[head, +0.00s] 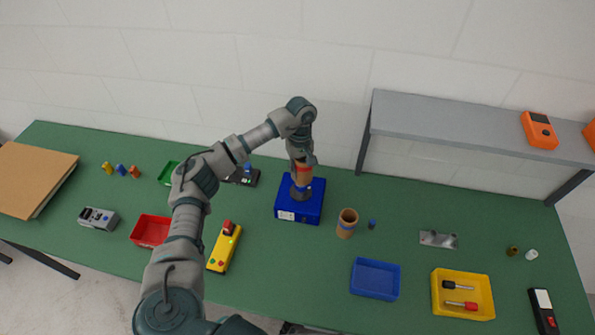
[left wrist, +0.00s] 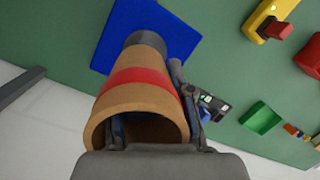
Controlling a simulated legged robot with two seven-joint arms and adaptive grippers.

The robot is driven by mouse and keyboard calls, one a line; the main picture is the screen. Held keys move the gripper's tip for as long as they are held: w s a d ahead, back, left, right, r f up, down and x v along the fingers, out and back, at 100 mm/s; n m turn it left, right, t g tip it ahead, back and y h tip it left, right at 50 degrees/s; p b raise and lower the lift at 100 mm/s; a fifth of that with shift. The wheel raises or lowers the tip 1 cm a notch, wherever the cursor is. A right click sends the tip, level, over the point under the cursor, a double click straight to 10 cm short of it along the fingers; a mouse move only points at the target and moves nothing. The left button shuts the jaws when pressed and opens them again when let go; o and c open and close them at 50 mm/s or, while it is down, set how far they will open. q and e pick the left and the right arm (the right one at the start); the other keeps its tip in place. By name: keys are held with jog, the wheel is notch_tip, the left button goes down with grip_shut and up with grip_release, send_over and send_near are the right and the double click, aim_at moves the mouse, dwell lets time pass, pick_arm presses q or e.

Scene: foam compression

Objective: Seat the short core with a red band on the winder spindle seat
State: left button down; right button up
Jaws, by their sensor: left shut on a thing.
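The short brown core with a red band (head: 304,174) is held by my left gripper (head: 303,160) above the blue winder base (head: 299,212). In the left wrist view the core (left wrist: 140,82) has its open end toward the camera. One finger shows along the core's outer right side, and a part of the gripper shows inside the open end. The core's far end lines up with the dark grey spindle seat (left wrist: 148,38) on the blue base (left wrist: 185,38). The contact there is hidden, so I cannot tell whether they touch. My right gripper is not in view.
Another brown core with a blue band (head: 347,222) stands right of the base, beside a small blue piece (head: 372,224). A blue tray (head: 376,279) and a yellow tray (head: 463,294) lie front right. A yellow control box (head: 224,248) is front left. A grey shelf (head: 460,120) stands behind.

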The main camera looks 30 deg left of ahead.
aim_at(296, 183)
pick_arm(q)
jog(key=shift+a, duration=0.3)
jog(key=shift+a+f, duration=0.1)
jog(key=shift+a, duration=0.1)
jog(key=shift+d+f+b, duration=0.1)
jog(key=shift+f+b, duration=0.2)
jog(key=shift+b, duration=0.15)
jog(key=shift+w+a+b+x, duration=0.1)
jog(key=shift+w+b+x, duration=0.1)
jog(key=shift+b+x, duration=0.7)
jog(key=shift+w+a+b+x, duration=0.1)
jog(key=shift+w+b+x, duration=0.1)
jog(key=shift+b+x, duration=0.7)
jog(key=shift+w+b+x, duration=0.2)
jog(key=shift+b+x, duration=0.25)
jog(key=shift+x, duration=0.85)
jog(key=c, duration=0.7)
grip_release()
jog(key=shift+s+a, duration=0.1)
jog(key=shift+a, duration=0.05)
jog(key=shift+o, duration=0.2)
